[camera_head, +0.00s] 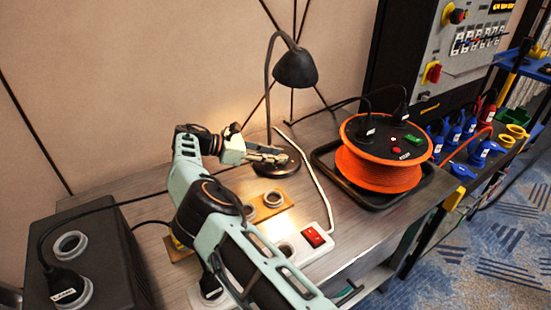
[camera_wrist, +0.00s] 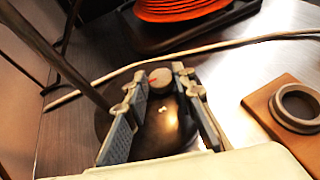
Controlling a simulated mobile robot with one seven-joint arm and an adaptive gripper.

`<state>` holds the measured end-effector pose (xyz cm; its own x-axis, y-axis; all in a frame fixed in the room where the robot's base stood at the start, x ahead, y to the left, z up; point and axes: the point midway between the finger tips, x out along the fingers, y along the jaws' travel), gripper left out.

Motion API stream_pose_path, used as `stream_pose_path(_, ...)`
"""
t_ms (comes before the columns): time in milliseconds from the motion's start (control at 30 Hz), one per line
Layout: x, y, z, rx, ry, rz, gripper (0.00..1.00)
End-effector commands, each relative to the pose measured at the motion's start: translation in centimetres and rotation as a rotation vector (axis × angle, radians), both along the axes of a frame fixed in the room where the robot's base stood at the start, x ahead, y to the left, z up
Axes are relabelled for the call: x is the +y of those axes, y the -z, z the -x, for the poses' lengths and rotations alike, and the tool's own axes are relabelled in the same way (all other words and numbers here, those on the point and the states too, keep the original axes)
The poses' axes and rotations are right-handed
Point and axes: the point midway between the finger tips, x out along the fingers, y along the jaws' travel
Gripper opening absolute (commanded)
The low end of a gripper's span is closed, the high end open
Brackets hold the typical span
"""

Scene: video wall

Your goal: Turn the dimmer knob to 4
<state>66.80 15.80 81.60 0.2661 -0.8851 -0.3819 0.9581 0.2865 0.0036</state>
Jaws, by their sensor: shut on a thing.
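The desk lamp (camera_head: 294,70) stands on the table, with its round dark base (camera_head: 290,166) below my gripper (camera_head: 272,154). In the wrist view the dimmer knob (camera_wrist: 160,79) is a small grey round knob at the far side of the lamp base (camera_wrist: 165,135). A red mark on the knob points to the left in that view. My gripper (camera_wrist: 158,80) has its two fingertips on either side of the knob and is shut on it. No dial numbers can be read. In the head view the fingers hide the knob.
An orange cable reel (camera_head: 378,165) sits in a black tray right of the lamp. A wooden board (camera_wrist: 270,108) with a grey ring lies close by. A power strip with a red switch (camera_head: 313,238) and a white cable (camera_head: 312,180) are near my arm. A black box (camera_head: 105,260) stands left.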

Motion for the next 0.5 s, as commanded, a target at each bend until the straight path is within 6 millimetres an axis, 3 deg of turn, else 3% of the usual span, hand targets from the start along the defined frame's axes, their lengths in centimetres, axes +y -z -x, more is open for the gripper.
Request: stream_pose_path(500,-0.02,0.47,0.04,0.008,0.037,-0.003,0.00)
